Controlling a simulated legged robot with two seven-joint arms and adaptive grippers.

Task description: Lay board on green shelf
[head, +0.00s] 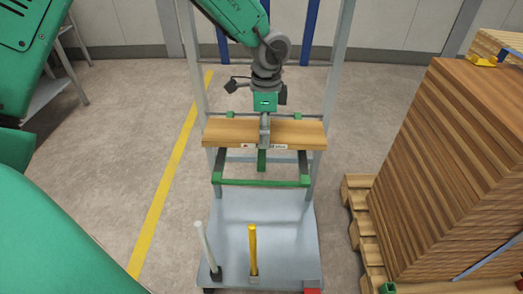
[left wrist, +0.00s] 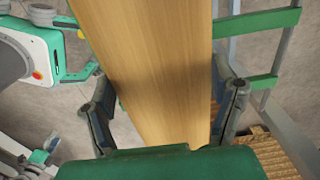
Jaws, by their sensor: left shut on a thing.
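A light wooden board (head: 300,133) lies level across the grey rack in the head view. My left gripper (head: 265,128) comes down from above at its middle and is shut on it. In the left wrist view the board (left wrist: 155,60) runs between the two fingers of the left gripper (left wrist: 168,88). The green shelf (head: 262,183) shows as green bars on the rack, below and in front of the board. Whether the board touches the shelf is hidden. My right gripper is in neither view.
A tall stack of brown boards (head: 450,160) stands on wooden pallets at the right. The rack's grey base (head: 240,215) carries a white post (head: 205,245) and a yellow post (head: 252,245) at the front. A yellow floor line (head: 165,190) runs to the left, with bare floor beside it.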

